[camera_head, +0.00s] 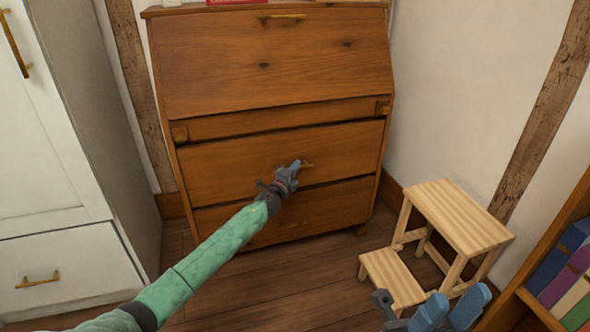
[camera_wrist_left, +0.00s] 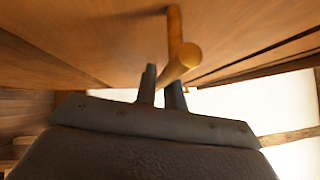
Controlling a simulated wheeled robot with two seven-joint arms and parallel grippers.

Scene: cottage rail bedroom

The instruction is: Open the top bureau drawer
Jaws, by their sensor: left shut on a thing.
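The wooden bureau (camera_head: 260,60) stands against the wall, with a slanted front above and two drawers below. The top bureau drawer (camera_head: 225,172) appears closed or nearly so; I cannot tell exactly. My left gripper (camera_head: 294,166) is at the middle of that drawer's front, shut on its brass handle (camera_head: 308,164). In the left wrist view the handle (camera_wrist_left: 180,63) runs between the two fingers (camera_wrist_left: 162,88). The gripper hides part of the handle in the head view. My right gripper (camera_head: 455,310) is at the bottom right, away from the bureau, and its fingers look apart.
A wooden step stool (camera_head: 460,215) stands right of the bureau. A bookshelf (camera_head: 540,305) with several books is at the far right. A white cabinet (camera_head: 60,120) is on the left. Bare floor (camera_head: 300,285) lies before the bureau.

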